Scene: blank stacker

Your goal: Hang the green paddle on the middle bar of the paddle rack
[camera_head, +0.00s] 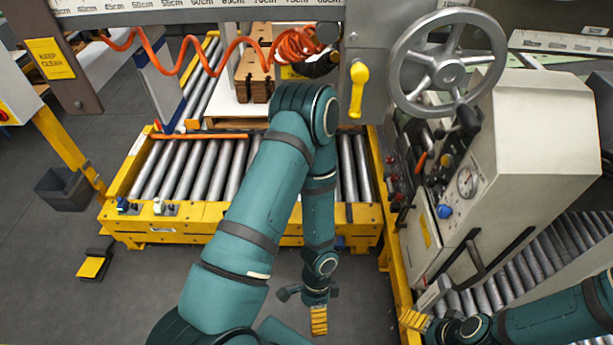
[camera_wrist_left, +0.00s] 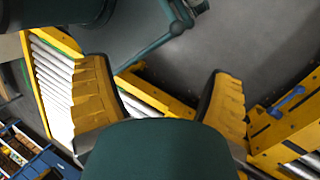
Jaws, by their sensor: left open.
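My left gripper (camera_head: 315,312) hangs below my left forearm, in front of the yellow roller conveyor, over the grey floor. In the left wrist view its two yellow-padded fingers (camera_wrist_left: 161,80) are wide apart with nothing between them. My right gripper (camera_head: 412,320) shows only partly at the lower right, beside the yellow frame; its jaw opening cannot be made out. I cannot make out the green paddle or the paddle rack in either view. My left arm hides part of the conveyor and what lies behind it.
The yellow roller conveyor (camera_head: 171,237) spans the middle. A beige machine cabinet (camera_head: 544,128) with a grey handwheel (camera_head: 448,68) stands right. A yellow-handled lever (camera_head: 358,88) hangs above the conveyor. A black-and-yellow pedal (camera_head: 93,265) and grey bin (camera_head: 67,190) stand left. The front floor is open.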

